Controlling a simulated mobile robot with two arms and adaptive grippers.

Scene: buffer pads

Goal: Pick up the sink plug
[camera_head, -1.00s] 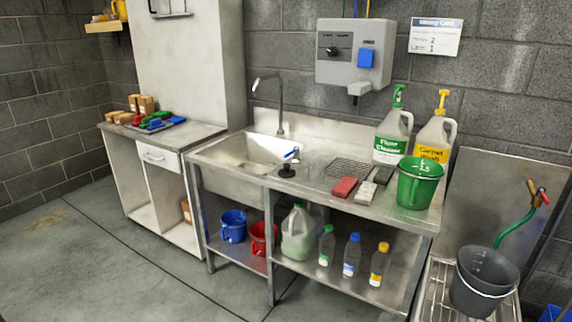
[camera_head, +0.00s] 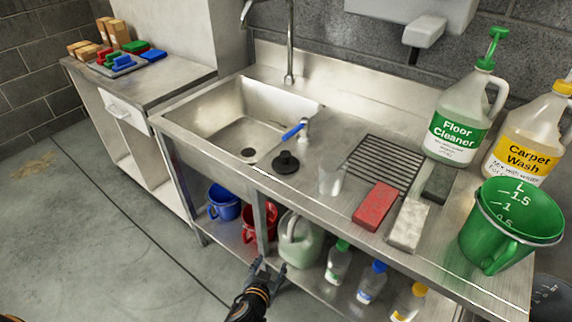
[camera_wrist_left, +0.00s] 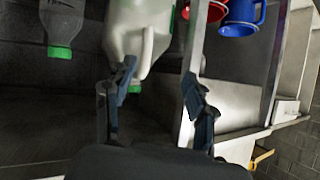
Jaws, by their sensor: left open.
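The black sink plug (camera_head: 286,163) lies on the steel counter just right of the sink basin (camera_head: 228,122) in the head view. It has a round base and a raised knob. My left gripper (camera_head: 270,267) is at the bottom of the head view, in front of the counter and lower in the picture than the plug. It is open and empty. In the left wrist view its two fingers (camera_wrist_left: 158,88) are spread, with the lower shelf's jug beyond them. The plug does not show in the wrist view. My right gripper is not in view.
The counter's front edge (camera_head: 345,239) lies between gripper and plug.

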